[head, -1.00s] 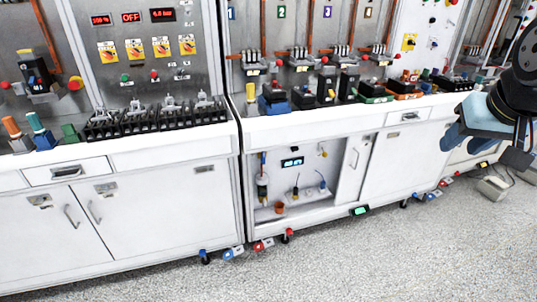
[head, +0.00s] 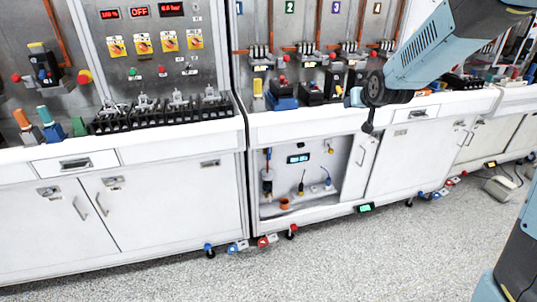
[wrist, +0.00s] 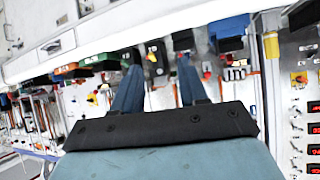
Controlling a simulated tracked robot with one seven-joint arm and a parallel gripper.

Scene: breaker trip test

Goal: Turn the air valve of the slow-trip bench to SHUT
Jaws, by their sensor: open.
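My gripper shows in the wrist view (wrist: 160,82) as two blue fingers spread apart with nothing between them. Black and coloured bench devices lie beyond the fingertips. In the head view my arm reaches in from the upper right, its end in front of the middle bench (head: 310,122). I cannot make out the fingers clearly there. The middle bench has numbered panels, copper pipes (head: 265,25) and small red knobs. I cannot tell which part is the air valve or which bench is the slow-trip one. My arm hides part of the right-hand panels.
A blue box (head: 280,97) and a yellow block (head: 258,88) stand on the middle worktop. Below is an open compartment with a small display (head: 298,158). The left bench has red displays (head: 140,12) and yellow switches (head: 143,42). The grey floor (head: 330,255) in front is largely clear.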

